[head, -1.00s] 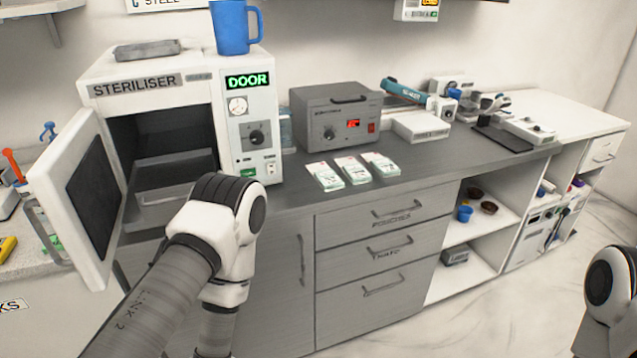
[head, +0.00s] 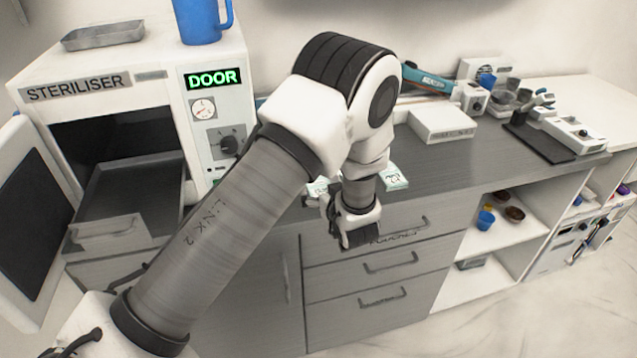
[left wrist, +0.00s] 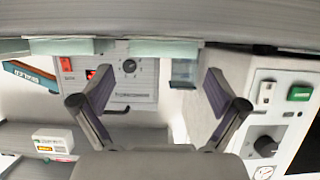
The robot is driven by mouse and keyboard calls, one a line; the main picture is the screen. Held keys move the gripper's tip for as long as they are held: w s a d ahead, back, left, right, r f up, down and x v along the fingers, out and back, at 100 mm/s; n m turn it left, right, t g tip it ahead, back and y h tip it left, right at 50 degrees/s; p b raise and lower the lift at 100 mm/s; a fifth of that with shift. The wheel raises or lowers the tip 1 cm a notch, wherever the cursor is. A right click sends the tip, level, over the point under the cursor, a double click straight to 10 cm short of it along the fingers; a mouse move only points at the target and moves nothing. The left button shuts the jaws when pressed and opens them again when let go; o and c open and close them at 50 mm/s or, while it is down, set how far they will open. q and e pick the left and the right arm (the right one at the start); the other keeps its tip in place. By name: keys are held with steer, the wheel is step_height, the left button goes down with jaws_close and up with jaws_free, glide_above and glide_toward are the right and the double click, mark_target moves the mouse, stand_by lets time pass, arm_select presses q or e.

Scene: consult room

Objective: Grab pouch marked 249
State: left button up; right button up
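White-and-green pouches lie on the grey counter, mostly hidden behind my left arm in the head view. One pouch (head: 393,177) shows to the right of the wrist and part of another pouch (head: 318,187) to the left. The number 249 cannot be read on any of them. My left gripper (head: 350,238) hangs at the counter's front edge, above the drawers. In the left wrist view its fingers (left wrist: 158,90) are spread, with nothing between them. Pale green pouch edges (left wrist: 60,46) and (left wrist: 165,47) show beyond the fingers. My right gripper is out of view.
The steriliser (head: 75,88) stands left with its door open and a tray (head: 130,190) inside. A blue mug (head: 203,20) is on top. The grey device (left wrist: 120,78) with a red display stands behind the pouches. A white box (head: 441,122) and dark mat (head: 540,138) lie right.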

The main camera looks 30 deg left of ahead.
arm_select(q)
steer(key=p+x, duration=0.1)
steer(key=x, duration=0.3)
steer(key=shift+w+a+f, duration=0.1)
steer(key=shift+a+f, duration=0.15)
steer(key=shift+a, duration=0.1)
steer(key=shift+d, duration=0.1)
steer(key=c, duration=1.1)
steer(key=shift+r, duration=0.1)
